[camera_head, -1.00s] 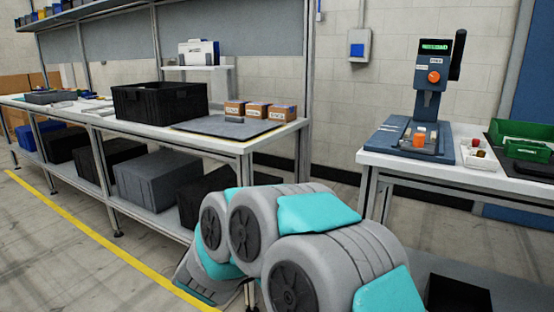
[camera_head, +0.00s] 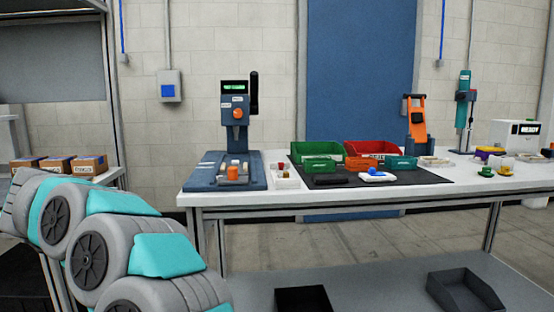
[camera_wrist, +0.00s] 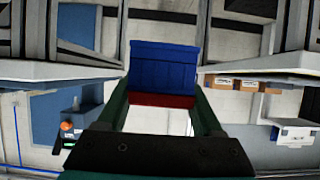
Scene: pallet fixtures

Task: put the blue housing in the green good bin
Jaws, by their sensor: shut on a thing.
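The blue housing (camera_wrist: 163,66) is in the wrist view, between the two green fingers of my gripper (camera_wrist: 162,88). The gripper is shut on it. A red strip shows along the housing's lower edge in that view. In the head view my gripper and the housing are out of sight; only my arm's links show at lower left. A green bin (camera_head: 314,149) stands on the dark mat of the workbench, left of a red bin (camera_head: 385,147). A smaller green bin (camera_head: 320,165) stands in front of it. The bins' insides are mostly hidden.
A press (camera_head: 236,140) stands at the bench's left end, beside a small white tray (camera_head: 284,182). Orange and teal small bins, a white item with a blue top and an orange stand (camera_head: 418,125) are farther right.

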